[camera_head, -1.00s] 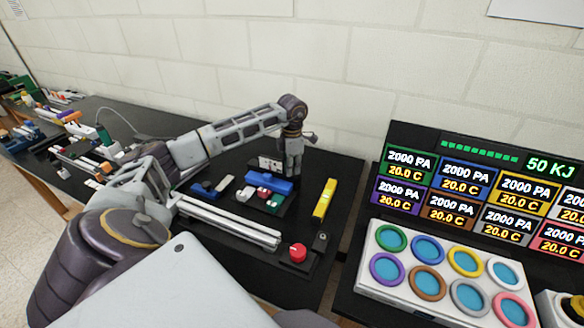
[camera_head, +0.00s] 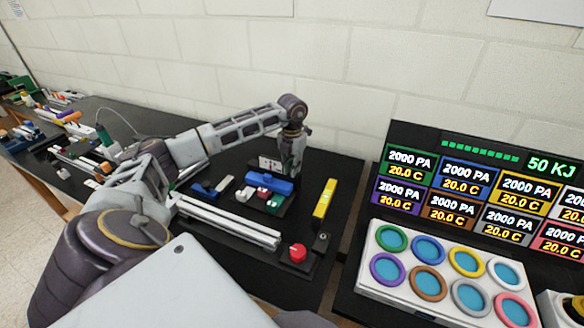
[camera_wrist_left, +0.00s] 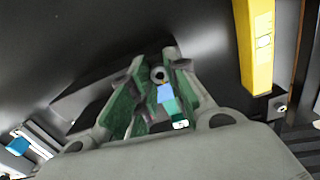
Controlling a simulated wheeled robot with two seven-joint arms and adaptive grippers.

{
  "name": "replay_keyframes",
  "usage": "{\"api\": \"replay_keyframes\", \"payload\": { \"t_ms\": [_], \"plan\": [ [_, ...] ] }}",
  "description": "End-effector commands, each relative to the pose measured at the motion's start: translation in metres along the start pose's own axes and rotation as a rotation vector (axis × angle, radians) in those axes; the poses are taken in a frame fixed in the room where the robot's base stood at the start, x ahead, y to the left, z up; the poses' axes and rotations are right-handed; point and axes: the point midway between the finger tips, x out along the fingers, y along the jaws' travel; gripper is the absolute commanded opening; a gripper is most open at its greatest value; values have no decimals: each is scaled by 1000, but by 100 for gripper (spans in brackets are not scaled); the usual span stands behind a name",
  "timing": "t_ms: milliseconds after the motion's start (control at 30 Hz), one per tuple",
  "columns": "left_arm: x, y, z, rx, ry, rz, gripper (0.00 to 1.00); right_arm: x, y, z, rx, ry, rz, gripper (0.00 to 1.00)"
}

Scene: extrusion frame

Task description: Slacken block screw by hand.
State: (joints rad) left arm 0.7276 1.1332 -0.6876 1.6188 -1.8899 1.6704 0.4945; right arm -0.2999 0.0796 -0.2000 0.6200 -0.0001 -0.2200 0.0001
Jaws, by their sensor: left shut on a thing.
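My left gripper (camera_head: 288,172) points down at the back of the black work board, just behind a blue bar (camera_head: 262,181). In the left wrist view its fingers (camera_wrist_left: 158,82) are closed in around a small round grey part with a dark hole (camera_wrist_left: 158,73), which looks like the screw head. A small blue and teal piece (camera_wrist_left: 167,96) shows between the fingers, nearer the palm. The fingers hide most of what they grip, so the screw's thread and its block cannot be made out. My right gripper does not show.
A yellow bar (camera_head: 325,199) stands right of the gripper; it is also in the wrist view (camera_wrist_left: 256,45). A red knob (camera_head: 297,253) and a long silver rail (camera_head: 232,222) lie in front. A panel of coloured round buttons (camera_head: 393,270) is at right, the wall behind.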

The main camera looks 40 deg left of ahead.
Motion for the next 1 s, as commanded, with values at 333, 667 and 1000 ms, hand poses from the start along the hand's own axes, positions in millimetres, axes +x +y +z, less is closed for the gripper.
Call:
{"api": "replay_keyframes", "payload": {
  "t_ms": [333, 667, 1000],
  "plan": [
    [0, 0, 0, -191, -1, 0, 0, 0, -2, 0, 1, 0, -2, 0],
    [0, 0, 0, -248, -1, 0, 0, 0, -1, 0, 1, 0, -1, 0],
    [0, 0, 0, -249, 0, 0, 19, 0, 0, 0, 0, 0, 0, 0]
  ]
}}
